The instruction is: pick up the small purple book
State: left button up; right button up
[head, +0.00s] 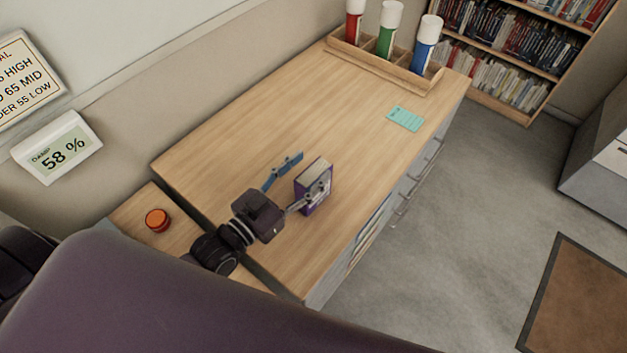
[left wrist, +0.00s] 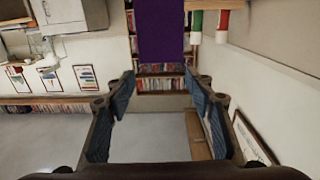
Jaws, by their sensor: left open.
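The small purple book (head: 301,193) stands upright on the wooden cabinet top, its pale page edges facing up. My left gripper (head: 313,169) is open beside it. In the head view one finger is left of the book with a gap, and the other crosses in front of its purple cover, hiding part of it. In the left wrist view the book (left wrist: 161,32) fills the top middle, above the gap between my open fingertips (left wrist: 160,84). I cannot tell whether a finger touches it. My right gripper is not in view.
The cabinet top (head: 235,125) is mostly clear. A teal note (head: 405,118) lies near its right edge. A wooden tray (head: 385,68) with red, green and blue tubes stands at the far end. An orange round object (head: 157,220) sits on the lower surface at left.

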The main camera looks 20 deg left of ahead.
aim_at(328, 162)
pick_arm(q)
notch_tip(328, 162, down, 4)
jog(key=b, duration=0.3)
jog(key=shift+f+b, duration=0.15)
jog(key=shift+b, duration=0.2)
jog(key=shift+w+f+b, duration=0.1)
jog(key=shift+f+b, duration=0.25)
jog(key=shift+f, duration=0.2)
jog(key=shift+w+d, duration=0.15)
jog(key=shift+w, duration=0.25)
jog(key=x, duration=0.2)
jog(key=p+x, duration=0.1)
jog(key=x, duration=0.3)
jog(key=shift+w+r+p, duration=0.25)
jog(key=shift+r+p, duration=0.05)
jog(key=shift+p, duration=0.1)
jog(key=shift+w+d+f, duration=0.1)
jog(key=shift+w, duration=0.1)
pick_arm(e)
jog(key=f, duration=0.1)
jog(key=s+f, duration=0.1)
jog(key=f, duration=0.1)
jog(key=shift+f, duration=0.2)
pick_arm(q)
jog(key=shift+c, duration=0.3)
grip_shut()
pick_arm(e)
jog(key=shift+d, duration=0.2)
